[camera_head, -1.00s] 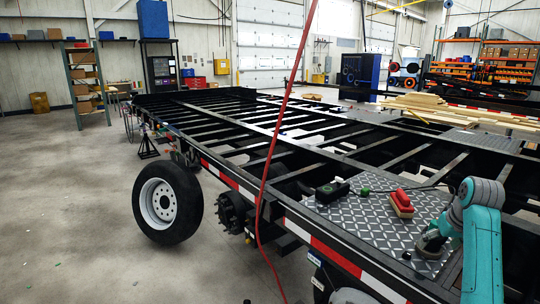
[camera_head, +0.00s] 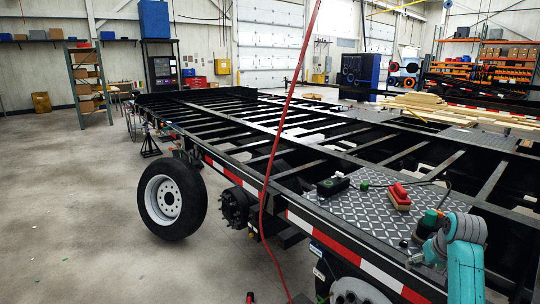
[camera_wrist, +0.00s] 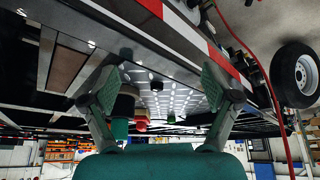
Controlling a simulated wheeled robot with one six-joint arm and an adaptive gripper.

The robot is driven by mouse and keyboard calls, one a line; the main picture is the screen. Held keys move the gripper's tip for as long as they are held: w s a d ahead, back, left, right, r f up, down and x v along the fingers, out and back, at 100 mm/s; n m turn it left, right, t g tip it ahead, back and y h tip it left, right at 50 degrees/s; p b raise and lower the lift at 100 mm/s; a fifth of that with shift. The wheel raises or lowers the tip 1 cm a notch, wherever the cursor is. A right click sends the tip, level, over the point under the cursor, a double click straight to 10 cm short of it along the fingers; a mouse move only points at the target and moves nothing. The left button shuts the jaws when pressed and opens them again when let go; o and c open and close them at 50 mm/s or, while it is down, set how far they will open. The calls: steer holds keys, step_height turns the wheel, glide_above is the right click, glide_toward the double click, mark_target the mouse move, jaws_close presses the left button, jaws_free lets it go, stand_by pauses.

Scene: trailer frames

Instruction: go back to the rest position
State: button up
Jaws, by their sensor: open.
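My gripper (camera_wrist: 160,88) is open and empty in the wrist view, its two fingers spread apart with the trailer's tread plate (camera_wrist: 185,95) between and beyond them. In the head view my teal arm is at the lower right, beside the near end of the tread plate (camera_head: 355,213); its fingers are hard to make out there. A dark object with a green part (camera_head: 430,219) stands on the plate close to my arm. It also shows by the left finger in the wrist view (camera_wrist: 122,108); I cannot tell whether they touch.
A red block-like brush (camera_head: 399,195), a black tool (camera_head: 333,186) and a small green item (camera_head: 364,186) lie on the plate. A red hose (camera_head: 284,110) hangs in front of the trailer frame. A loose wheel (camera_head: 172,200) stands at left, with open floor beyond.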

steer(key=s+a+f+t, duration=0.1)
steer(key=s+a+f, duration=0.4)
steer(key=f, duration=0.3)
steer(key=s+a+f+t, duration=0.1)
steer(key=s+a+f, duration=0.35)
steer(key=f, duration=0.35)
steer(key=s+a+f+t, duration=0.1)
steer(key=s+a+f, duration=0.35)
steer(key=f, duration=0.35)
steer(key=s+a+f+t, duration=0.1)
steer(key=s+a+f, duration=0.1)
steer(key=s, duration=0.3)
steer(key=s+a+f, duration=0.1)
steer(key=s+a, duration=0.2)
steer(key=s, duration=0.3)
steer(key=s+a+t, duration=0.2)
steer(key=s+a, duration=0.2)
steer(key=s, duration=0.7)
steer(key=s+a+r+t, duration=0.1)
steer(key=s+a+r, duration=0.1)
steer(key=s+r, duration=0.8)
steer(key=s+a+r+n+t, duration=0.1)
steer(key=s+a+r+t, duration=0.1)
steer(key=s+r, duration=0.8)
steer(key=s, duration=0.2)
steer(key=shift+s+t+y, duration=0.3)
steer(key=shift+y, duration=0.1)
steer(key=shift+a, duration=0.1)
